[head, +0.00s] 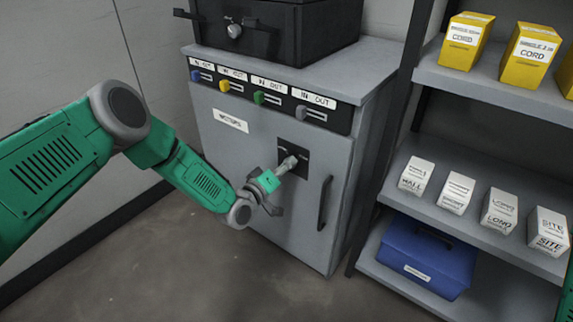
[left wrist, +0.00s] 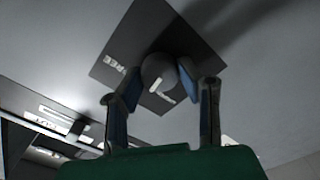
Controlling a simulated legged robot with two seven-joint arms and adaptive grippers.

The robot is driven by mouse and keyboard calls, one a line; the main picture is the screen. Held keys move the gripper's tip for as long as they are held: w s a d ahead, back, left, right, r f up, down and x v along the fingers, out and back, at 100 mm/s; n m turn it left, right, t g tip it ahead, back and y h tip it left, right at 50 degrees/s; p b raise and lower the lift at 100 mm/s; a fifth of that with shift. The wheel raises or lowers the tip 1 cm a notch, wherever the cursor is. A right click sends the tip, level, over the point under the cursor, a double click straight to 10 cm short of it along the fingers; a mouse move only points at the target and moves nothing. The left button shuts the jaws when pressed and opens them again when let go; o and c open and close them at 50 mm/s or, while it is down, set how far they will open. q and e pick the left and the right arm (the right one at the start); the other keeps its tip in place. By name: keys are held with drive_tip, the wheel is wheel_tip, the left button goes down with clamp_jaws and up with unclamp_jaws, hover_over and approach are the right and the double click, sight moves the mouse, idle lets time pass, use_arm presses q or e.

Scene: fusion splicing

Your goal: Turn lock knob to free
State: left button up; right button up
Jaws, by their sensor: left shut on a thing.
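The lock knob (head: 289,161) sticks out from a dark square plate (head: 297,157) on the front of the grey cabinet (head: 240,148). My left gripper (head: 278,178) is at the knob, its arm coming in from the left. In the left wrist view the grey knob (left wrist: 165,80) sits between the two blue-padded fingers (left wrist: 160,105), which are shut on it. The dark plate (left wrist: 125,45) behind it carries white lettering, too blurred to read fully. My right gripper is not in view; only a green sliver shows at the right edge.
A vertical handle (head: 324,202) is right of the plate. Coloured sliders marked IN and OUT (head: 259,98) line the cabinet top, under a black case (head: 285,32). Shelves with yellow boxes (head: 465,40), white boxes (head: 456,193) and a blue case (head: 425,258) stand right.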

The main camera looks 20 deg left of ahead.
use_arm(q)
drive_tip(key=m, duration=0.3)
drive_tip(key=m+p, duration=0.1)
drive_tip(key=m, duration=0.3)
drive_tip(key=m+p, duration=0.1)
drive_tip(key=m, duration=0.2)
drive_tip(key=shift+s+d+f, duration=0.1)
drive_tip(key=shift+s+f, duration=0.15)
drive_tip(key=shift+f, duration=0.15)
drive_tip(key=shift+m, duration=0.4)
drive_tip(key=o, duration=1.1)
drive_tip(key=shift+o, duration=0.2)
drive_tip(key=shift+w, duration=0.15)
drive_tip(key=shift+r, duration=0.15)
drive_tip(key=v, duration=1.2)
